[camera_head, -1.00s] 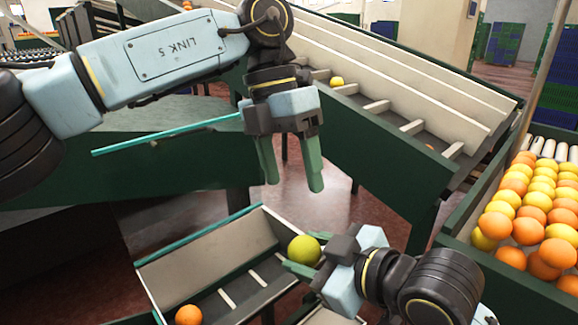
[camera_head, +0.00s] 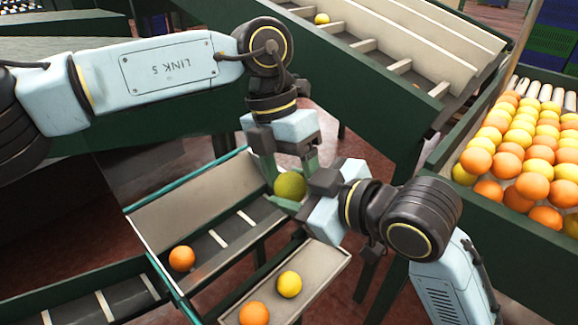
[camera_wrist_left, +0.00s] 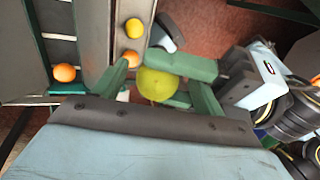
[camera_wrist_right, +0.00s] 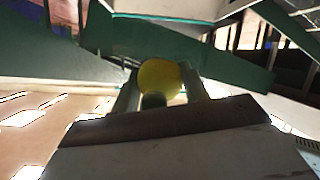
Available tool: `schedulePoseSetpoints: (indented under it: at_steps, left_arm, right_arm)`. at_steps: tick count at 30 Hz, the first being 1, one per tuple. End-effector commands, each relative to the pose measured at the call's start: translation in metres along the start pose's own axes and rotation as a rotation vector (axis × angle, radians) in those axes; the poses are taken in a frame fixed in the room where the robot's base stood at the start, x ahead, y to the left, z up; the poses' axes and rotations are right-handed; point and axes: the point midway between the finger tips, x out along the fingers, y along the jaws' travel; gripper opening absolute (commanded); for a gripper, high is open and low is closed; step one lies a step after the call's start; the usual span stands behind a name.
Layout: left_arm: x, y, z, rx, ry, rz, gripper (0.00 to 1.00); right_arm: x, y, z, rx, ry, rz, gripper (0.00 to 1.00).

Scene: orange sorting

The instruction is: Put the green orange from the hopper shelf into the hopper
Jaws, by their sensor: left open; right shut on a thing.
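The green orange (camera_head: 289,186) is yellow-green and hangs in the air above the cream shelf. My right gripper (camera_head: 297,192) is shut on it from the right; it also shows between those fingers in the right wrist view (camera_wrist_right: 160,84). My left gripper (camera_head: 289,168) is open and points down from above, its fingertips close to the fruit. In the left wrist view the green orange (camera_wrist_left: 157,84) shows between the left fingers; whether they touch it I cannot tell. The slatted cream trough with green edges (camera_head: 190,203) lies below and left, with an orange (camera_head: 181,258) in it.
The narrow cream shelf (camera_head: 318,272) at the lower middle bears a yellow fruit (camera_head: 289,284) and an orange one (camera_head: 254,313). A crate of many fruits (camera_head: 447,160) stands at right. A slatted conveyor (camera_head: 385,62) runs behind my grippers.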

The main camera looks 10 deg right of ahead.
Motion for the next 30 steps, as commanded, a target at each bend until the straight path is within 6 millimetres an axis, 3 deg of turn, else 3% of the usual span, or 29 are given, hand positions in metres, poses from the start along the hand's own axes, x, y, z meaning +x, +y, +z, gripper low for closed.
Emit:
schedulePoseSetpoints:
  at_steps: [4, 15, 16, 21, 30]
  left_arm:
    - [0.0000, -0.0001, 0.0000, 0.000, 0.001, 0.000, 0.69]
    - [-0.0002, -0.0007, 0.0000, 0.001, 0.001, -0.001, 0.22]
    - [-0.0003, -0.0009, 0.0000, 0.001, 0.001, -0.002, 0.21]
    - [-0.0004, -0.0007, 0.0000, 0.001, 0.001, -0.001, 0.18]
    - [-0.0005, -0.0001, 0.0000, 0.000, 0.000, 0.000, 0.18]
  right_arm:
    - [-0.0001, 0.0001, -0.0002, 0.000, 0.001, 0.000, 0.17]
    - [0.0000, 0.0001, -0.0001, 0.000, 0.000, 0.000, 0.17]
    - [0.0001, 0.0001, -0.0001, 0.000, 0.000, 0.000, 0.48]
    - [0.0001, 0.0001, -0.0001, 0.000, 0.000, 0.000, 0.70]
    - [-0.0002, 0.0004, 0.0012, 0.003, -0.002, 0.004, 0.70]
